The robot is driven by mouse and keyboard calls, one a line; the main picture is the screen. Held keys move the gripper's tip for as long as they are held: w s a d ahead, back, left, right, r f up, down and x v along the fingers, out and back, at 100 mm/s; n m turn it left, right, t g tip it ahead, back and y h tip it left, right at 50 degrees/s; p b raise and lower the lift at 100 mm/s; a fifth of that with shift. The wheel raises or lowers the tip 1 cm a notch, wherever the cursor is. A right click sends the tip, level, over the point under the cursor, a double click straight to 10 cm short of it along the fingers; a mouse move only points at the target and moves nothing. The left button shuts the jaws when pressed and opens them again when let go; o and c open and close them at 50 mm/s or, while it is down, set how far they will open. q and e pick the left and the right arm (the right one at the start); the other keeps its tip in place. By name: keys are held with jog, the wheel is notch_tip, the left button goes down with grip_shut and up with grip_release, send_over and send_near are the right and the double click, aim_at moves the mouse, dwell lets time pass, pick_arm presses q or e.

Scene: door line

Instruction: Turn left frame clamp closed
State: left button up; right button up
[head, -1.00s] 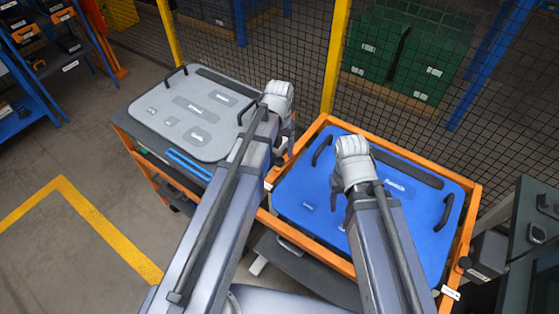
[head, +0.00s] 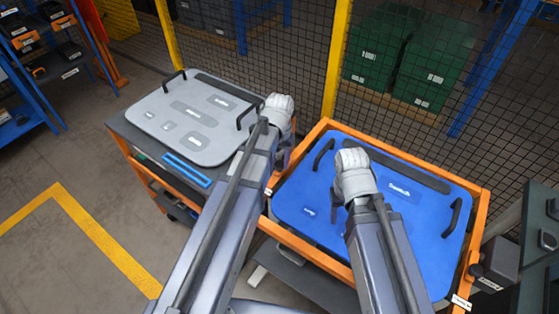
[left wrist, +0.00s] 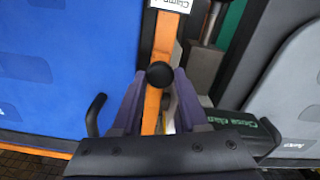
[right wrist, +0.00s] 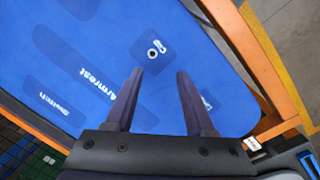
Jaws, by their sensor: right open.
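In the left wrist view a round black knob (left wrist: 159,74) sits over an orange frame edge (left wrist: 166,40), below a white label (left wrist: 172,4) reading "Clamp". The fingertips of my left gripper (left wrist: 160,80) lie on either side of the knob and look close to it; I cannot tell whether they press on it. In the head view my left gripper (head: 280,108) is between the grey and blue panels and hides the clamp. My right gripper (head: 352,165) is over the blue panel (head: 425,235); in the right wrist view its fingers (right wrist: 160,75) are open and empty.
A dark block (left wrist: 255,132) with green lettering lies right of the left fingers. The grey panel (head: 160,120) rests on a cart at left. An orange frame (head: 475,235) surrounds the blue panel. A mesh fence (head: 290,60) stands behind. Floor at lower left is clear.

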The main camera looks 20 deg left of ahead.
pick_arm(q)
grip_shut()
dwell(0.9)
